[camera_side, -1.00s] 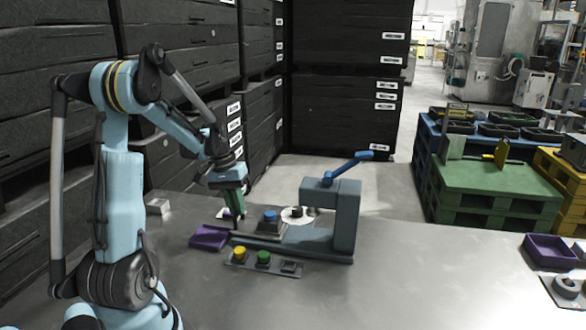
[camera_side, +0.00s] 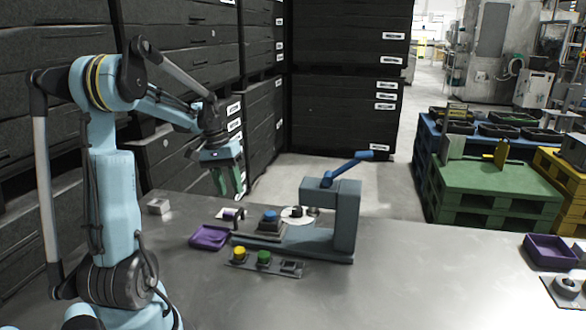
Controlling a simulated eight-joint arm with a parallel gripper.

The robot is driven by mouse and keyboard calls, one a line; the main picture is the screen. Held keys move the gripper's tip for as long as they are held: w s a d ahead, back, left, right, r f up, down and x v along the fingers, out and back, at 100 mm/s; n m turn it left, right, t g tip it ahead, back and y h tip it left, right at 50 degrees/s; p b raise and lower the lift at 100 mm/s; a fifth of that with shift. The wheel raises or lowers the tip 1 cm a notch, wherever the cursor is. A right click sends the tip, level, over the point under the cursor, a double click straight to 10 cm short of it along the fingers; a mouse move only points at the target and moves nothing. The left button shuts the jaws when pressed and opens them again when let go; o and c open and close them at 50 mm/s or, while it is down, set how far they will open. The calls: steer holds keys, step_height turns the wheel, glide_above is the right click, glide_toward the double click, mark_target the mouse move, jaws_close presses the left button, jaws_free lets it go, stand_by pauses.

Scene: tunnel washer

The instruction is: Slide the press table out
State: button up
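The press (camera_side: 343,220) is a grey-blue frame on the metal table, with a blue lever (camera_side: 350,165) angled up to the right. The press table (camera_side: 270,231) is a dark plate on the press's base, left of the upright, with a blue-topped piece (camera_side: 269,216) on it. A small dark upright part (camera_side: 239,218), perhaps its handle, stands at its left end. My gripper (camera_side: 230,192) hangs above and slightly left of this part, clear of it. Its two green fingers are apart with nothing visible between them.
A purple tray (camera_side: 210,237) lies left of the press. A panel with yellow (camera_side: 239,254) and green (camera_side: 263,257) buttons lies in front. A white round piece (camera_side: 297,215) is behind. Another purple tray (camera_side: 550,248) is far right. The front tabletop is clear.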

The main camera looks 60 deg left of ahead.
step_height(320, 180, up, 6)
steer(key=shift+s+a, duration=0.45)
steer(key=shift+r, duration=0.1)
steer(key=w+d+f+m+t, duration=0.1)
steer(key=d+m+t, duration=0.1)
steer(key=d, duration=0.8)
steer(key=w+d+f+m+t+y, duration=0.1)
steer(key=d+m, duration=0.3)
steer(key=d, duration=0.6)
steer(key=w+d+f+m+t, duration=0.1)
steer(key=d+f+m+t, duration=0.1)
steer(key=d, duration=0.8)
steer(key=shift+w+d+m+t+y, duration=0.15)
steer(key=shift+w+m+t+y, duration=0.2)
steer(key=shift+m, duration=0.15)
